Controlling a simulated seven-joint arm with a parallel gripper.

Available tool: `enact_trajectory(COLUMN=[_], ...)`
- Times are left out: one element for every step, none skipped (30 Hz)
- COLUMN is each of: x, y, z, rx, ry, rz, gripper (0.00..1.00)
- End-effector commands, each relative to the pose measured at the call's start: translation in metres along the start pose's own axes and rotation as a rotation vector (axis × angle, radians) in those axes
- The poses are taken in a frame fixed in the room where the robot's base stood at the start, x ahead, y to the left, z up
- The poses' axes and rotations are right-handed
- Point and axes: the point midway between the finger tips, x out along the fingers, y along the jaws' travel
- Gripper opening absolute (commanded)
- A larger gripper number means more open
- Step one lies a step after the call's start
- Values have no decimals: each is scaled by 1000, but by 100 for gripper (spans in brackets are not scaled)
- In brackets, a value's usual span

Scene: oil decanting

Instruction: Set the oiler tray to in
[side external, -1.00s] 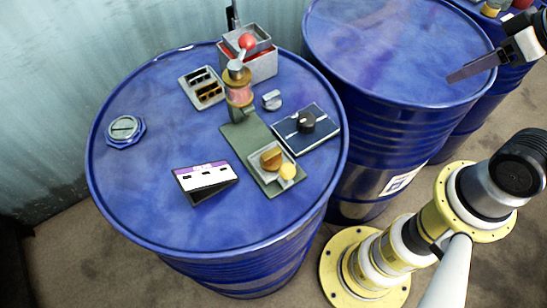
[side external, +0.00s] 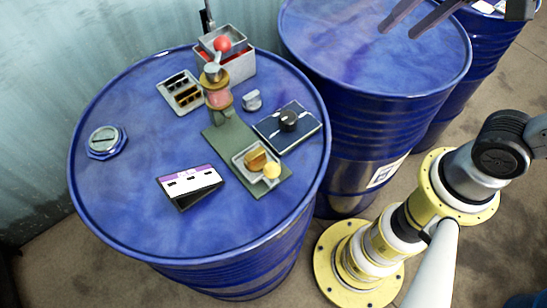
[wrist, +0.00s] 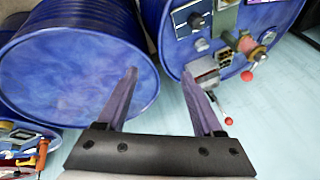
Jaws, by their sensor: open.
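The oiler (side external: 218,95) stands on a green plate on the near-left blue drum, with a reddish glass body and a red ball above it. What looks like the oiler tray (side external: 249,171), a small grey tray holding a brass piece, sits at the plate's front end, with a yellow knob (side external: 272,171) at its outer corner. The tray is apart from the oiler's body. My gripper (side external: 397,31) is open and empty above the middle drum, well away from the tray. The wrist view shows its two fingers spread (wrist: 160,76) and the oiler (wrist: 247,46) at upper right.
Beside the green plate lie a dark blue panel with a black knob (side external: 289,120) and a grey knob (side external: 252,100). A slotted block (side external: 180,92), grey box (side external: 238,64), purple-white hinged card (side external: 188,182) and drum cap (side external: 105,140) share the drum top. The middle drum top (side external: 350,45) is clear.

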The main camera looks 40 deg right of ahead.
Motion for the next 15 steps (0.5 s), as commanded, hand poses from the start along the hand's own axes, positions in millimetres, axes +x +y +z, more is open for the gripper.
enact_trajectory(x=[5,8,13,17,22,28,34,39,46,51,56,63,67,71,76], y=[-20,-32,-48,-62,-75,-93,-106,-119,-135,-145,-154,-165,-171,-176,-180], z=[-1,-2,0,2,5,11,17,23,33,41,50,61,70,78,87], rx=[9,18,26,29,29,24,16,5,-15,-36,-58,-95,-121,-144,-171], ry=[-41,-63,-94,-119,-145,-179,-204,-227,-256,-275,-294,-316,-330,-343,-357], rz=[-5,-8,-11,-10,-7,-3,2,8,15,22,29,37,44,51,60], gripper=[68,68,68,68,68,68,68,68,68,68,68,68,68,68,68])
